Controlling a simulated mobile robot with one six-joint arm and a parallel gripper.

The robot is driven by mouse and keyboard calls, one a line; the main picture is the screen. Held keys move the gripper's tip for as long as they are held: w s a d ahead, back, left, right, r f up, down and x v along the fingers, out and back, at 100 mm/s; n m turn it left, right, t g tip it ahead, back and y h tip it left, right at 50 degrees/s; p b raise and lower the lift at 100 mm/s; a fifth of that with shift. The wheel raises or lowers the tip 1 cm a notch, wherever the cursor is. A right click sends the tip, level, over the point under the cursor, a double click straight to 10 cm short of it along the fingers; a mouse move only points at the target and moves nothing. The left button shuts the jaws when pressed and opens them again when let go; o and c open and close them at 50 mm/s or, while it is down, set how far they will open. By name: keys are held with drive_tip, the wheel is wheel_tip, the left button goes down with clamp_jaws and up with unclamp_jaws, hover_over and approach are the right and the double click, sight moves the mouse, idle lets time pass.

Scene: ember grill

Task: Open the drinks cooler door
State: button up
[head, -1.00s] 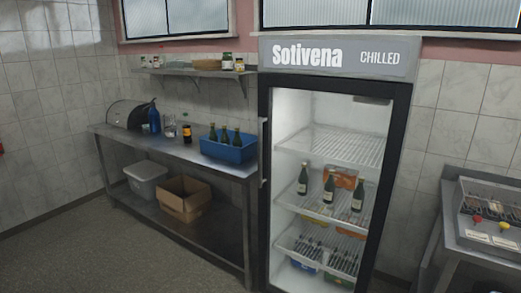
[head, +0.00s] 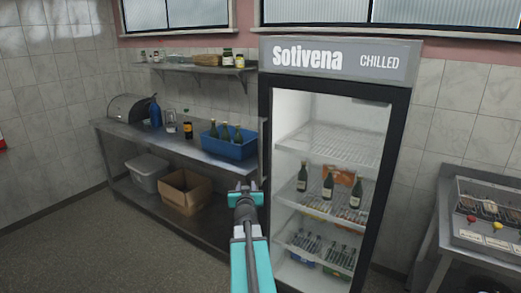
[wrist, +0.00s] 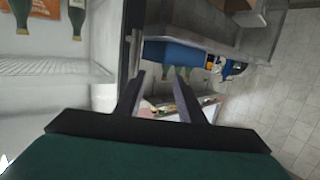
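The drinks cooler (head: 340,59) stands right of the workbench under a "Sotivena CHILLED" sign. Its dark-framed glass door (head: 395,150) looks shut in the head view. The slim upright handle (head: 264,150) is on the door's left edge and its lower end is hard to make out behind my gripper. My gripper (head: 246,186) is raised in front of the bench and the cooler's left edge. In the wrist view its two fingers (wrist: 160,85) are spread, with nothing held between them. A dark cooler edge (wrist: 128,40) runs just left of the fingers there.
A steel bench (head: 190,152) stands left of the cooler, with a blue crate of bottles (head: 235,148) near its right end. A cardboard box (head: 186,190) sits on its lower shelf. A grill counter (head: 450,220) is at right. Floor at left is open.

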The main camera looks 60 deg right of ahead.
drive_tip(key=h, duration=0.2)
approach(260, 151)
drive_tip(key=s+v, duration=0.1)
drive_tip(key=v, duration=0.2)
drive_tip(key=shift+w+d+f+m+t+p, duration=0.2)
drive_tip(key=shift+w+d+m+t+p, duration=0.05)
drive_tip(key=shift+m+t+p, duration=0.05)
drive_tip(key=shift+w+d, duration=0.1)
drive_tip(key=shift+x, duration=6.8)
drive_tip(key=shift+w+f, duration=0.1)
clamp_jaws()
